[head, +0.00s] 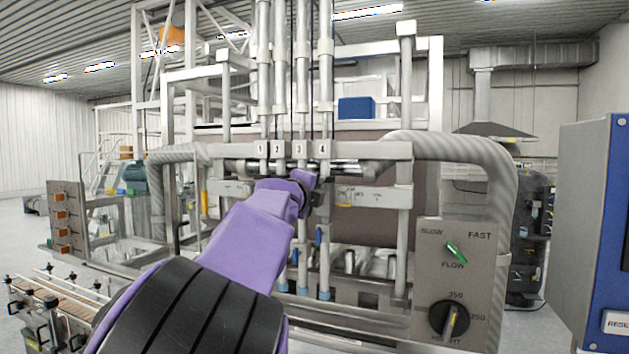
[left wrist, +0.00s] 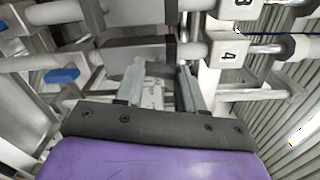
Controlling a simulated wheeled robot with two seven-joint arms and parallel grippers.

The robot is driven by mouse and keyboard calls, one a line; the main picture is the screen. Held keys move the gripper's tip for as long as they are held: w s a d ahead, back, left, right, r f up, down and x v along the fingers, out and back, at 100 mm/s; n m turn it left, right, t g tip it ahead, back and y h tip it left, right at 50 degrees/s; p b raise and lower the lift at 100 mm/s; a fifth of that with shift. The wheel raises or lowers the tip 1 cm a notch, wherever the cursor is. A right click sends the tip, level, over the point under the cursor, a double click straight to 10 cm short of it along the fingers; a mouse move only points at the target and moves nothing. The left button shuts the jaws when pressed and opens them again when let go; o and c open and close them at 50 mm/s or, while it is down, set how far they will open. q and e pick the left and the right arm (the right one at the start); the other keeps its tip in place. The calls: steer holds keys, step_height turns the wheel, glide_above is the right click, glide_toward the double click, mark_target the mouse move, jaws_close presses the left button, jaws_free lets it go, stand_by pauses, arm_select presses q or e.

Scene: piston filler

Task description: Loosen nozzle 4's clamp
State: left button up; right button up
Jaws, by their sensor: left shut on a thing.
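Nozzle 4 (head: 326,75) is an upright metal tube behind the plate marked 4 (head: 323,149); that plate also shows in the left wrist view (left wrist: 228,53). My left gripper (head: 316,188) is at the tube just below the plate, hiding most of the clamp area in the head view. In the left wrist view its two grey fingers (left wrist: 160,72) stand a gap apart and reach up to a dark block (left wrist: 140,52), which I take to be nozzle 4's clamp. They are shut on it, though the exact contact is hard to see. My right gripper is not in view.
Nozzle 3 (head: 302,75) stands close on the left. A horizontal metal rail and upright frame post (head: 405,220) are near the gripper. A control panel with a green flow knob (head: 456,252) and a black height dial (head: 450,318) is at the right.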

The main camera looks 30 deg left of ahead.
arm_select(q)
steer(key=shift+r+n+p, duration=0.1)
steer(key=shift+n+p, duration=0.65)
steer(key=shift+n, duration=0.45)
steer(key=o, duration=1)
steer(key=shift+w, duration=0.1)
steer(key=shift+o, duration=0.2)
